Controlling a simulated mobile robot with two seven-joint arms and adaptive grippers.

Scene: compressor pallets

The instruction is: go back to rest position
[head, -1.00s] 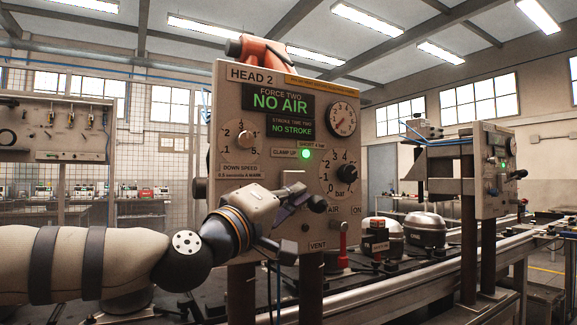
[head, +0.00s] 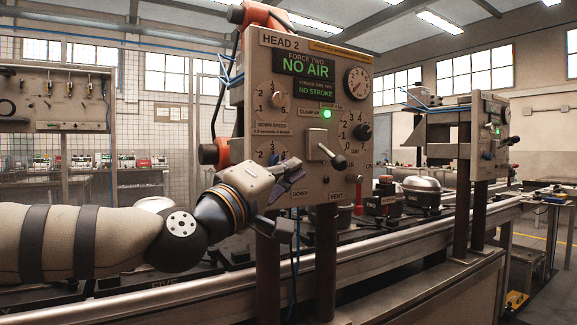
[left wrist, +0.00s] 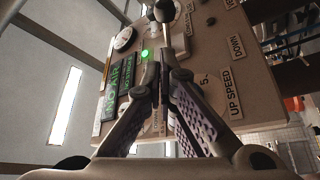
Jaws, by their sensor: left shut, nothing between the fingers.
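My left gripper (head: 283,198) is in front of the lower left part of the HEAD 2 control panel (head: 300,115) in the head view. Its fingers are together and hold nothing. In the left wrist view the shut fingertips (left wrist: 163,80) point toward the panel (left wrist: 210,50), and a lever with a dark round knob (left wrist: 164,10) shows just beyond them. In the head view that lever (head: 330,154) sticks out above and to the right of the gripper. Whether the fingers touch the panel cannot be told. My right gripper is not in view.
The panel stands on dark posts (head: 268,270) beside a conveyor rail (head: 400,257). Black compressors (head: 422,190) sit on the line behind. A second panel (head: 489,130) stands farther right. Open floor (head: 545,260) lies at the far right.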

